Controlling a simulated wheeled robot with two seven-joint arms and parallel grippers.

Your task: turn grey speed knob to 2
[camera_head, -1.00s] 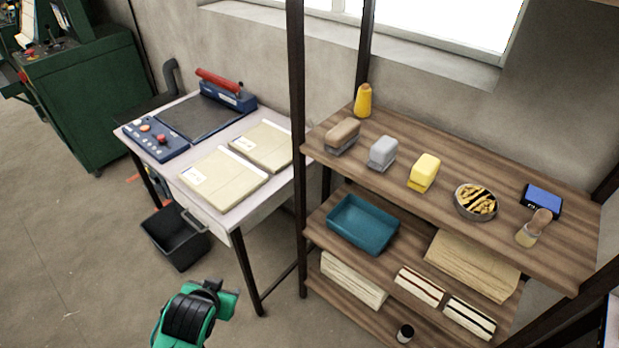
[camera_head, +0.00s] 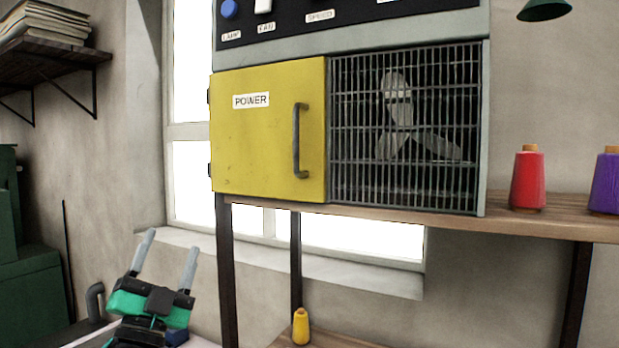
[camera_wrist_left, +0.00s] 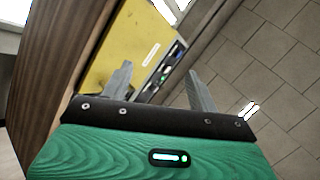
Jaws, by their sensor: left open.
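A cabinet carries a dark control panel (camera_head: 352,12) along its top, cut off by the upper edge of the head view. A white SPEED label (camera_head: 320,16) shows there, but the grey speed knob is not clearly visible above it. A blue knob (camera_head: 229,9) is above the LAMP label and a white switch (camera_head: 263,6) above the FAN label. My left gripper (camera_head: 171,242) is open and empty, fingers upward, below and left of the cabinet. My right gripper is not in view.
The cabinet has a yellow POWER door (camera_head: 255,140) with a dark handle (camera_head: 298,140) and a fan grille (camera_head: 405,130). It stands on a wooden shelf (camera_head: 520,222). Red (camera_head: 528,182) and purple (camera_head: 606,185) thread spools stand to its right. A yellow spool (camera_head: 300,328) is below.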

